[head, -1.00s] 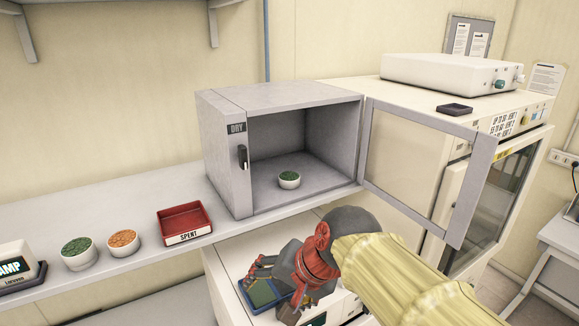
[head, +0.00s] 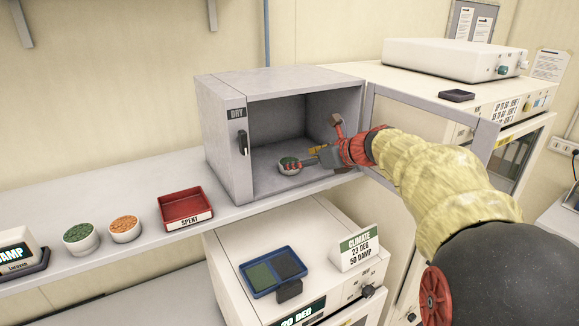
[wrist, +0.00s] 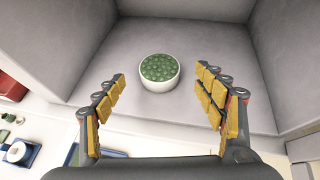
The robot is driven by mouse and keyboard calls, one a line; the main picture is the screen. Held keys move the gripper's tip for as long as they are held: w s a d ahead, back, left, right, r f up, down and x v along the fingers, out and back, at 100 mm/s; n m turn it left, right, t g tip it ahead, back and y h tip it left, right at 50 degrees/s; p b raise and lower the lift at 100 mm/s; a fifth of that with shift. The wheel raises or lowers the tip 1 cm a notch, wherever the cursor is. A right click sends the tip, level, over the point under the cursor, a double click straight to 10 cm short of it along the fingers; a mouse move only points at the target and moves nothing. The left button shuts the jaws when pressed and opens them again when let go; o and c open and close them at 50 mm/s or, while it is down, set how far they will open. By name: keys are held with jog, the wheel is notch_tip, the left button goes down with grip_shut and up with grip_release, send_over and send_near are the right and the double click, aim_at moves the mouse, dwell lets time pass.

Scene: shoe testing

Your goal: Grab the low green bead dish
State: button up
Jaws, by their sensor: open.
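A low white dish of green beads (head: 289,166) stands upright on the floor of the open grey DRY cabinet (head: 228,160). In the wrist view the same dish (wrist: 159,73) is ahead of my fingers, roughly centred between them. My gripper (head: 316,146) has entered the cabinet's open front from the right. Its fingers (wrist: 161,78) are spread wide and empty. A second white dish of green beads (head: 81,238) stands on the shelf at left.
The cabinet door (head: 480,150) stands open on the right, beside my arm. A dish of orange beads (head: 124,229) and a red SPENT tray (head: 185,208) are on the shelf (head: 150,262). A blue tray (head: 272,271) lies on the lower unit. The cabinet floor around the dish is clear.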

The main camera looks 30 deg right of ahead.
jog(key=p+x, duration=0.1)
jog(key=x, duration=0.4)
jog(key=shift+w, duration=0.15)
jog(key=shift+s, duration=0.2)
jog(key=c, duration=1.3)
